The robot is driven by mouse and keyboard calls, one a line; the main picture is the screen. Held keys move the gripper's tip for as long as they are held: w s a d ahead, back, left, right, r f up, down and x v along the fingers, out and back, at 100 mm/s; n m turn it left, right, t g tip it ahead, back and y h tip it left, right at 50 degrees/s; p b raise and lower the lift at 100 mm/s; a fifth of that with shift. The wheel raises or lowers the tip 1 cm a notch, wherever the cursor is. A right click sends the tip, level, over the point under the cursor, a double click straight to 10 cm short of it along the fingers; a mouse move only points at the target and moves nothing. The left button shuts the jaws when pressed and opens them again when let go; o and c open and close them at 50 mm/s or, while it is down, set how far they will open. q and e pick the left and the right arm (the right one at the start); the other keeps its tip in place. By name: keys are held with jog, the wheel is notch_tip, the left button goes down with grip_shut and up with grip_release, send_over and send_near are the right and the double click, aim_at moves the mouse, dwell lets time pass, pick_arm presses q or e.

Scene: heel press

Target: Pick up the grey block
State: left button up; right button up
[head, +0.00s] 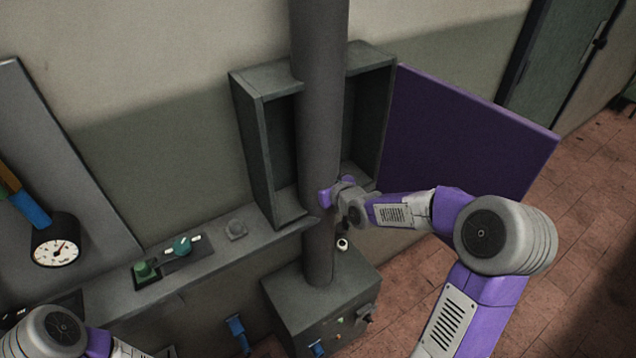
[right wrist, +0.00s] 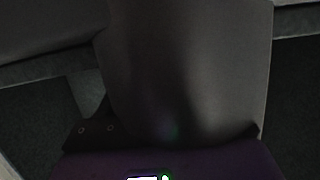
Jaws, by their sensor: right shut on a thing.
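My right gripper (head: 333,197) is at the lower right of the open cabinet, against the right edge of the grey pillar in the head view. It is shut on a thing. In the head view I cannot make out the held block. My left arm shows at the lower left, with its gripper out of view.
The pillar (head: 319,120) stands before the grey cabinet (head: 262,140); its purple door (head: 460,130) is open to the right. A control box (head: 300,315) is below. A ledge (head: 205,250) holds green and teal controls and a small grey piece (head: 236,229). A gauge (head: 56,250) is left.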

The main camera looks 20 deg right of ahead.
jog(key=shift+r, duration=0.1)
jog(key=shift+c, duration=0.5)
